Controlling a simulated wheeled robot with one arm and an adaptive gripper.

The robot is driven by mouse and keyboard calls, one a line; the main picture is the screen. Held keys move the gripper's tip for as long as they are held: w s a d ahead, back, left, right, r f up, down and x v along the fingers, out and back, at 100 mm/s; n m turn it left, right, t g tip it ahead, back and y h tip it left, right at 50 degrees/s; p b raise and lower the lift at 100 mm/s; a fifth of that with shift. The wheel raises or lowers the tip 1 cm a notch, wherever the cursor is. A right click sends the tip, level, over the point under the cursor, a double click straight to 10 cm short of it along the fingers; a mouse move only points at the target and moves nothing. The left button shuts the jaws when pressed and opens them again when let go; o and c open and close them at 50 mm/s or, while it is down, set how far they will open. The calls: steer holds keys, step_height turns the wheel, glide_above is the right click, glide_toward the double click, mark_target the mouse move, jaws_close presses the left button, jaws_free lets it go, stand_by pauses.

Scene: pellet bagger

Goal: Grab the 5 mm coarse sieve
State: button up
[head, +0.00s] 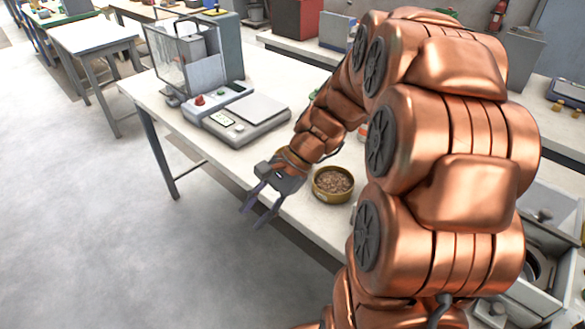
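A round brass-coloured pan (333,184), which looks like a sieve, stands upright on the white table (255,172) near its front edge. Brown pellets lie inside it and hide its bottom, so I cannot tell the mesh size. My gripper (251,218) is left of the pan and apart from it. Its two dark fingers are spread and empty, and they point down and left past the table's front edge. My arm hides much of the table to the right of the pan.
A bench scale (238,120) with a flat plate stands behind and left of my gripper. A clear-walled bagging machine (190,60) is behind it. A small orange-red item (362,132) shows partly beside my arm. The floor at left is clear.

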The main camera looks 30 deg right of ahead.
steer(key=w+d+f+m+t+b, duration=0.1)
steer(key=w+d+m+t, duration=0.2)
steer(key=d, duration=0.5)
steer(key=w+d+f+m+t+b, duration=0.1)
steer(key=w+d+f+m+t, duration=0.1)
steer(key=d+m, duration=0.4)
steer(key=w+d+f+m+t+b, duration=0.1)
steer(key=w+d+m+t, duration=0.3)
steer(key=d, duration=0.6)
steer(key=shift+w+f, duration=0.4)
steer(key=shift+f, duration=0.2)
steer(key=shift+w+d+f+m+t, duration=0.1)
steer(key=shift+w+m+t, duration=0.05)
steer(key=shift+m+t, duration=0.15)
steer(key=shift+x, duration=0.85)
steer(key=x, duration=0.3)
steer(key=p+x, duration=0.1)
steer(key=shift+a+f, duration=0.25)
steer(key=shift+a, duration=0.3)
steer(key=shift+w+a+f, duration=0.2)
steer(key=shift+w+a, duration=0.05)
steer(key=shift+c, duration=0.3)
jaws_close()
